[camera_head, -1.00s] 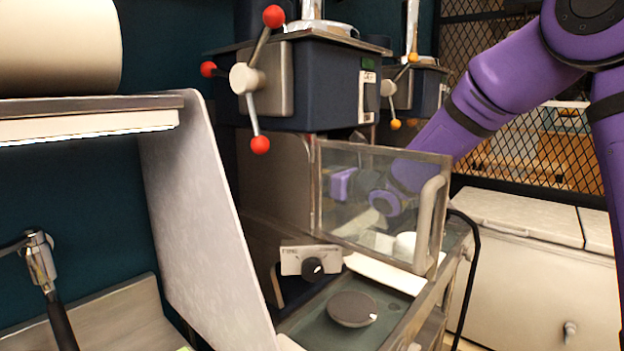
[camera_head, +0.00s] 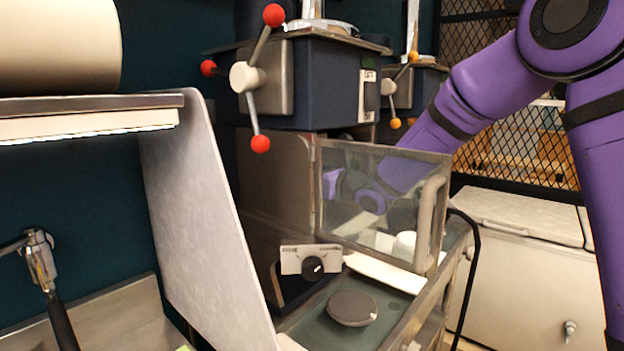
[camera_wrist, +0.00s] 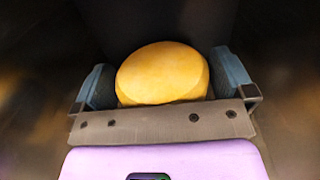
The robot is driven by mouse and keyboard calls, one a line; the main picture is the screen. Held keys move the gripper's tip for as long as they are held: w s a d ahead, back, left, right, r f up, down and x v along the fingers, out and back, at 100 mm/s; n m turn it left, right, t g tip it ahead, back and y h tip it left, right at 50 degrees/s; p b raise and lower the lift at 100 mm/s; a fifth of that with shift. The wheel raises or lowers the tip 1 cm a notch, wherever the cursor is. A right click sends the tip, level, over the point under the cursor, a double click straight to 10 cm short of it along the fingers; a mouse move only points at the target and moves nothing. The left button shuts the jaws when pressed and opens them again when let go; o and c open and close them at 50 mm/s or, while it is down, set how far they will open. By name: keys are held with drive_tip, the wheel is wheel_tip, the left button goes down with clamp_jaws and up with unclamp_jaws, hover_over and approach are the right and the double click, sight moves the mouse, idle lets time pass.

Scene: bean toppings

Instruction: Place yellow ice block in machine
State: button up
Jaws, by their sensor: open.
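The yellow ice block (camera_wrist: 160,72) is a rounded yellow lump in the wrist view. It lies between the two blue-grey fingers of my gripper (camera_wrist: 164,80), which are open on either side of it. Whether they touch it is unclear. In the head view my gripper (camera_head: 334,181) shows only partly, behind a clear panel, and the block cannot be made out there. The machine (camera_head: 318,90) with red-knobbed handles stands at the centre, with a dark blue head. My arm reaches in under its head from the right.
The clear panel (camera_head: 350,215) with a grey handle stands in front of my wrist. A second machine (camera_head: 427,95) with orange knobs is behind. A slanted grey board (camera_head: 205,220) stands at left. A round dark disc (camera_head: 351,308) lies on the tray in front. A pale chest (camera_head: 515,250) is at right.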

drive_tip(key=v, duration=1.2)
drive_tip(key=shift+r, duration=0.1)
drive_tip(key=shift+c, duration=0.2)
idle(0.4)
